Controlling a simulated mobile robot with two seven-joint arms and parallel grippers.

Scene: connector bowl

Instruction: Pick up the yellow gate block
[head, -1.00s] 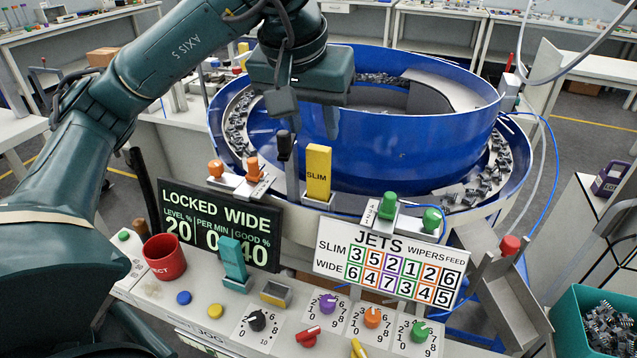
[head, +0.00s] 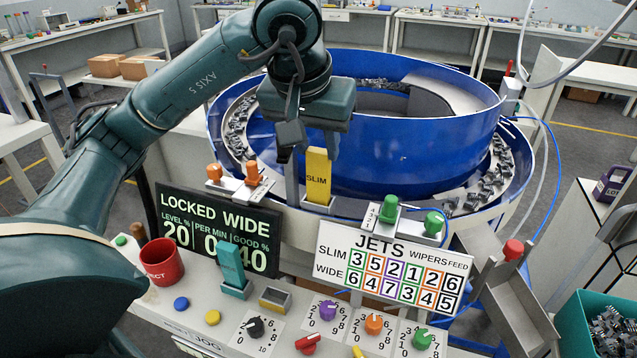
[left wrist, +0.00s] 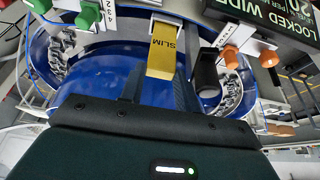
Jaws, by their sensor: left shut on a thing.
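The yellow gate block (head: 318,178), marked SLIM, stands upright at the front wall of the blue bowl, its foot at a small pale holder (head: 318,206). My left gripper (head: 310,150) has come down from above and is shut on the upper part of the block. My right gripper is not in view.
The blue bowl (head: 410,145) with small metal parts stands behind the block. Orange knobs (head: 252,172) and green knobs (head: 389,207) flank it closely. A dark LOCKED WIDE display (head: 215,228), a white JETS board (head: 390,265), a red cup (head: 162,262) and a teal block (head: 231,264) are in front.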

